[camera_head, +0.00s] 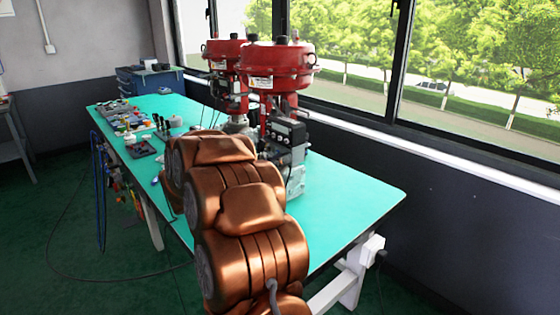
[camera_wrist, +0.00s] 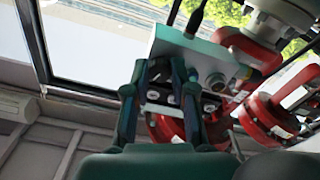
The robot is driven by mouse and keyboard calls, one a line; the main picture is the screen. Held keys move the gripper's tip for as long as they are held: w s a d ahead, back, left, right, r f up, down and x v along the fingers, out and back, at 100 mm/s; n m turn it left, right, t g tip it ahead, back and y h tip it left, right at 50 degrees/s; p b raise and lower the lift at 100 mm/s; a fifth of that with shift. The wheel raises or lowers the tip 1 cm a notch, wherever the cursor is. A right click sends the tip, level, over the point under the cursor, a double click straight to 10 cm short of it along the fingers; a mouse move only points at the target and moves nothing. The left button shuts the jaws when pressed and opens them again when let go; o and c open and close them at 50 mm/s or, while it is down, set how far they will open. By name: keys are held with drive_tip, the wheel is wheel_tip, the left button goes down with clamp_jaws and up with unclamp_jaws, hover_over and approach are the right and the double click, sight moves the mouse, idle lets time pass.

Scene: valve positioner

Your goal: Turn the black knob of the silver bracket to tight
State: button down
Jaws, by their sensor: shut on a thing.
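My gripper (camera_wrist: 160,68) shows in the wrist view with its two dark fingers raised on either side of a small dark part, which I take to be the black knob (camera_wrist: 161,76). The fingers are closed on it, and they hide most of it. The silver bracket (camera_wrist: 205,50) is a pale grey plate just behind and right of the fingertips. The knob's turn angle cannot be read. In the head view my arm hides the gripper, the knob and the bracket.
Two red valve actuators (camera_head: 275,66) stand on the green table (camera_head: 340,200). A grey positioner box (camera_head: 288,135) is mounted on the nearer one, close to my arm. Tools and small parts (camera_head: 130,125) lie at the table's left. The table's right end is clear.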

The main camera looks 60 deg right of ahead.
drive_tip(key=c, duration=1)
unclamp_jaws()
drive_tip(key=shift+o, duration=0.2)
